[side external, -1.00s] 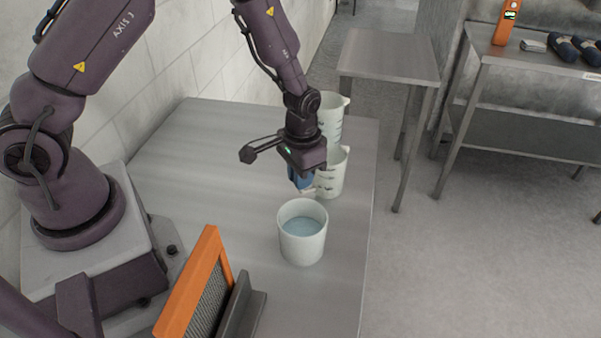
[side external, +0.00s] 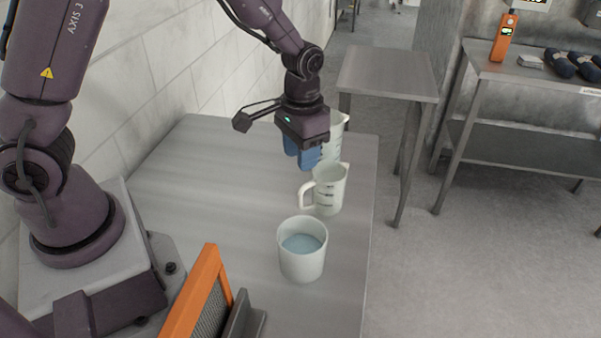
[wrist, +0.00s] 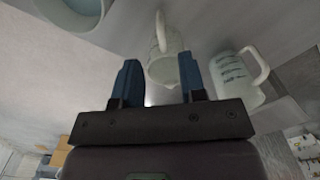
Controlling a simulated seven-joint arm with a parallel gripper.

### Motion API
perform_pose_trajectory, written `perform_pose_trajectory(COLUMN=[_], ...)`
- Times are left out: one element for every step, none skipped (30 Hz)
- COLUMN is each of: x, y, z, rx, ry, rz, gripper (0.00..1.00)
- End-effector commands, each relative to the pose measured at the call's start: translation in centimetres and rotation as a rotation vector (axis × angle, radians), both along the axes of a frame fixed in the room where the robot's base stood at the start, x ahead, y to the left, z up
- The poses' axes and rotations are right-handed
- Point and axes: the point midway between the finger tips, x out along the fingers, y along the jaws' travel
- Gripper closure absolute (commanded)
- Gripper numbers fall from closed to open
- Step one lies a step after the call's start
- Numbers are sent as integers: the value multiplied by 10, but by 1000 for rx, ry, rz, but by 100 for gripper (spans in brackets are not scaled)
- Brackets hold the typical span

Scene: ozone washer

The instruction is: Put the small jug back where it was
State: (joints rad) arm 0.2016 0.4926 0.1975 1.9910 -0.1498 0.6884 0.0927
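The small jug (side external: 328,189), white with dark markings and its handle to the left, stands upright on the steel table. My gripper (side external: 300,154) is above it and slightly left, with blue fingers pointing down. In the wrist view the fingers (wrist: 160,82) are apart with nothing gripped, and the small jug (wrist: 164,65) shows beyond the gap between them. A larger jug (side external: 339,128) stands behind it, partly hidden by my gripper; it also shows at right in the wrist view (wrist: 234,78). A white tub (side external: 302,265) of bluish water stands in front of the small jug.
The steel table (side external: 215,180) is clear left of the jugs. An orange-framed panel (side external: 205,290) stands at its front. An empty side table (side external: 388,75) is behind. A bench (side external: 520,80) at right holds an orange device (side external: 503,38) and dark blue items (side external: 560,62).

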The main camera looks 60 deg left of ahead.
Motion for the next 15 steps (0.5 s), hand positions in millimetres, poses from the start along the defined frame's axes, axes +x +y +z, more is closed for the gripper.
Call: perform_pose_trajectory(x=[1,1,1,1,1,1,1,0,0,0,-1,-3,-6,-8,-14], y=[0,0,0,0,0,0,0,0,0,0,0,0,0,0,1], z=[8,11,15,18,19,21,22,22,24,26,30,37,44,52,65], rx=[0,0,0,0,0,0,0,0,0,-2,-5,-10,-15,-21,-29], ry=[-4,-4,-3,-2,-2,-2,-1,-1,-2,-6,-12,-22,-34,-49,-71], rz=[0,0,0,0,0,0,0,0,1,1,1,2,3,4,6], gripper=[62,62,62,62,62,62,62,62,62,62,62,62,62,62,62])
